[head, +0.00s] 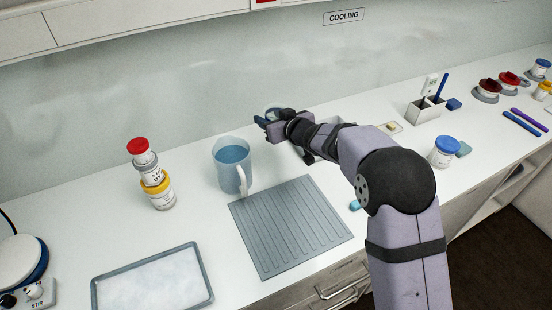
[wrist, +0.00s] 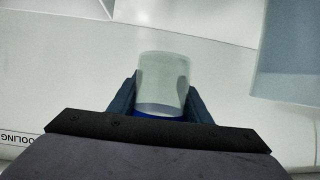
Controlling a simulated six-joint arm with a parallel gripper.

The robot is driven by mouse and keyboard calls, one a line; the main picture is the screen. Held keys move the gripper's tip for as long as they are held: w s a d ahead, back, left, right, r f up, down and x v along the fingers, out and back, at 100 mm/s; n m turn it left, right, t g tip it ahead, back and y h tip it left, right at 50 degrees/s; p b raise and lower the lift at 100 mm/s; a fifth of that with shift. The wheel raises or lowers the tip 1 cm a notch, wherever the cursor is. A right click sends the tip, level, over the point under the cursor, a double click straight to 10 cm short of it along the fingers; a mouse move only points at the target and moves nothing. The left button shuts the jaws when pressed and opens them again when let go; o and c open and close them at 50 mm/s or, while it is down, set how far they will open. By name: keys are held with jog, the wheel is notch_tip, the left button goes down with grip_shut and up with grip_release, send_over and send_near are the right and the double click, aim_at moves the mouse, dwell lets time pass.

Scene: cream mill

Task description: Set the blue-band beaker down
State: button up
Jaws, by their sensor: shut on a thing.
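The blue-band beaker (wrist: 162,82) is a clear, pale glass vessel with a blue band at its lower end in the wrist view. My gripper (wrist: 163,90) is shut on it, one finger on each side. In the head view my gripper (head: 268,122) is near the back wall, behind and right of a large jug. There the beaker (head: 272,109) is small and partly hidden by the fingers. I cannot tell how far its base is from the counter.
The jug (head: 232,165) of blue liquid stands close to my gripper. A grey ribbed mat (head: 290,228) lies empty in front, with a metal tray (head: 205,272) to its left. Stacked jars (head: 158,190) stand left.

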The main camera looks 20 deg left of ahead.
aim_at(271, 152)
jog(key=shift+f+m+h, duration=0.1)
jog(key=shift+m+h, duration=0.2)
jog(key=shift+f+p, duration=0.5)
jog(key=shift+f, duration=4.45)
jog(key=shift+f, duration=0.2)
jog(key=o, duration=1.2)
jog(key=shift+c, duration=0.2)
jog(key=shift+r, duration=0.2)
jog(key=b+v, duration=0.2)
jog(key=v, duration=1)
jog(key=shift+s+f+b, duration=0.1)
jog(key=shift+f+b, duration=0.05)
jog(key=shift+b, duration=0.15)
